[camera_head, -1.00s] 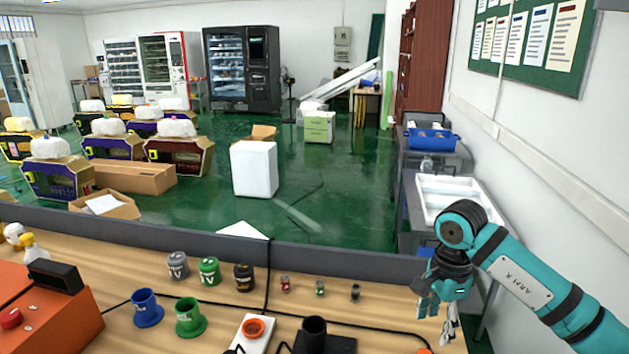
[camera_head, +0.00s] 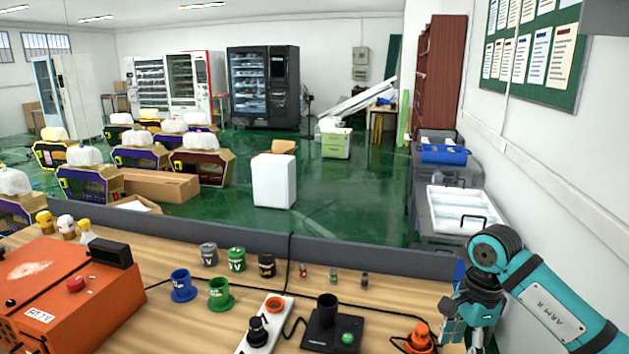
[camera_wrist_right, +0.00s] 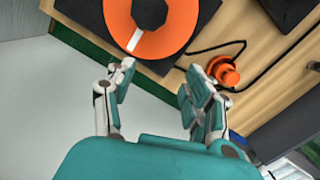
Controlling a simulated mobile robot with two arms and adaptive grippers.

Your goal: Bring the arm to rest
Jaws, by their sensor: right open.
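My right arm (camera_head: 548,300) comes in from the right in the head view, bent so the wrist hangs down at the table's right end. My right gripper (camera_head: 466,338) is at the lower edge there, partly cut off. In the right wrist view the right gripper (camera_wrist_right: 155,95) is open, its two fingers apart with nothing between them. Beyond the fingers lie an orange disc (camera_wrist_right: 118,22) on a dark base and a small orange knob-shaped piece (camera_wrist_right: 222,72). My left gripper is not in view.
The wooden table (camera_head: 390,290) holds blue (camera_head: 182,286) and green (camera_head: 220,294) cups, several small canisters, a black stand (camera_head: 330,328) and an orange machine (camera_head: 70,290). A grey barrier (camera_head: 330,252) runs along its far edge. The wall is close on the right.

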